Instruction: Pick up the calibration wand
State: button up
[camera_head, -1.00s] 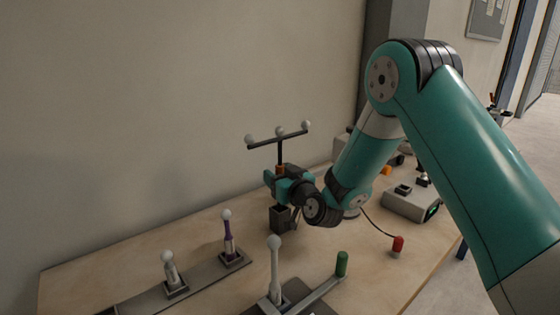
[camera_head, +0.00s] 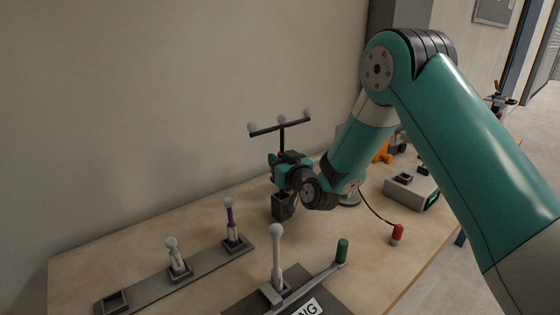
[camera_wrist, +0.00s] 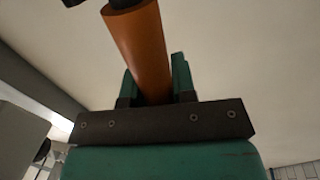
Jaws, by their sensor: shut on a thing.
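The calibration wand (camera_head: 281,126) is a black T-shaped piece with three pale grey balls along its crossbar. It stands upright, crossbar on top. Its orange handle (camera_wrist: 141,45) shows in the wrist view, between the two green fingers of my gripper (camera_wrist: 157,82). In the head view my gripper (camera_head: 279,165) is shut around the handle, which it hides there. A black box-like holder (camera_head: 284,206) stands on the table directly below my gripper. I cannot tell whether the wand's lower end is still inside it.
On the wooden table (camera_head: 215,262), a rail holds a purple-stemmed stylus (camera_head: 230,221) and a white one (camera_head: 174,255). A white-balled post (camera_head: 277,257) and green-handled lever (camera_head: 342,251) stand in front. A red-capped cabled piece (camera_head: 397,231) and grey box (camera_head: 411,189) lie right. A wall is behind.

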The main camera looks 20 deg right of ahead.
notch_tip(320, 180, up, 29)
jog(key=p, duration=0.5)
dwell(0.5)
jog(key=shift+f, duration=0.1)
